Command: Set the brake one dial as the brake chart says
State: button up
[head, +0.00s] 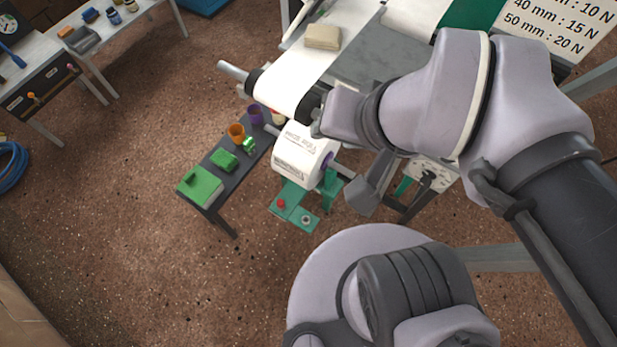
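The brake chart (560,27) is a white board at the top right, cut by the frame and my arm. Its readable lines are "40 mm : 15 N" and "50 mm : 20 N", with a line ending in "10 N" above. A pale panel (437,173) with a small dark round dial (429,176) shows below my arm; its marks are too small to read, and I cannot tell which brake it is. My gripper (366,195) seems to be the dark grey part left of that panel, apart from it in the picture. Its fingertips are not clear.
A white paper roll (302,156) sits on a green stand (293,208) with a red button. A dark bench (213,213) holds green blocks and orange and purple cups. A beige block (322,37) lies on the machine. The brown floor at left is mostly clear.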

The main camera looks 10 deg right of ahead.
aim_at(425, 183)
jog(key=z, duration=1.5)
